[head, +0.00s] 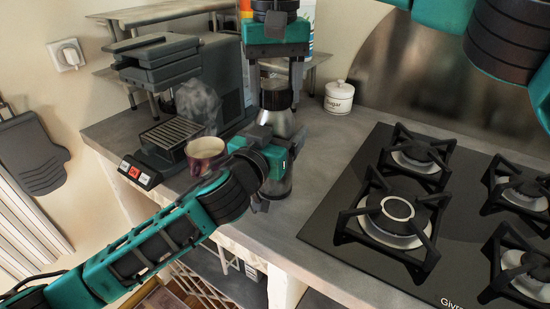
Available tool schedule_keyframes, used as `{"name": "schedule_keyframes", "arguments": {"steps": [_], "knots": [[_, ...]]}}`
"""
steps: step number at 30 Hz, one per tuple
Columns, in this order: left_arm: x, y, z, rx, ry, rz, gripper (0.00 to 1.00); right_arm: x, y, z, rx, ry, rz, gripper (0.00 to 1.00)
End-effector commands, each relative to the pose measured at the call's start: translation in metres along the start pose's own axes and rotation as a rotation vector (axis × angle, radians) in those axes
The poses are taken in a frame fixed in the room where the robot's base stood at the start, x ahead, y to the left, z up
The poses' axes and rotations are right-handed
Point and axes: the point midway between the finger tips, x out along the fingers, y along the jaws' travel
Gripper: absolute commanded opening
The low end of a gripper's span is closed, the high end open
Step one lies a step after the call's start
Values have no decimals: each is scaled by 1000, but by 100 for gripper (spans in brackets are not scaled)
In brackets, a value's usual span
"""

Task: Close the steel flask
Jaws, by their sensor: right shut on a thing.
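The steel flask (281,123) stands upright on the grey counter, with its shiny shoulder showing and its lower body partly hidden. A dark lid (276,98) is at its top, in line with the body; I cannot tell whether it is seated or fastened. My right gripper (277,84) points down from above and is shut on the lid, a finger on each side. My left gripper (280,152) comes in from the left at the flask's middle and covers part of it. I cannot tell whether its jaws grip the flask.
A coffee machine (170,135) stands left of the flask, with a maroon cup (206,150) close to my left arm. A white sugar jar (339,98) stands behind on the right. A black gas hob (345,200) lies to the right. Bare counter (325,145) separates flask and hob.

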Motion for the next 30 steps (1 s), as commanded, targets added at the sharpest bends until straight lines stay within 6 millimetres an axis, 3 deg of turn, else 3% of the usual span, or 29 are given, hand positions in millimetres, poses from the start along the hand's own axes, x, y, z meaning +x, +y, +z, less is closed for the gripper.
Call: {"name": "schedule_keyframes", "arguments": {"steps": [6, 11, 30], "knots": [[0, 0, 0, -1, -1, -1, 0, 0, 1, 0, 1, 0, 1, 22], [0, 0, 0, -1, -1, -1, 0, 0, 1, 0, 56, 0, 1, 22], [0, -1, 0, -1, -2, -2, 0, 1, 1, 1, 1208, -1, 1, 22]]}}
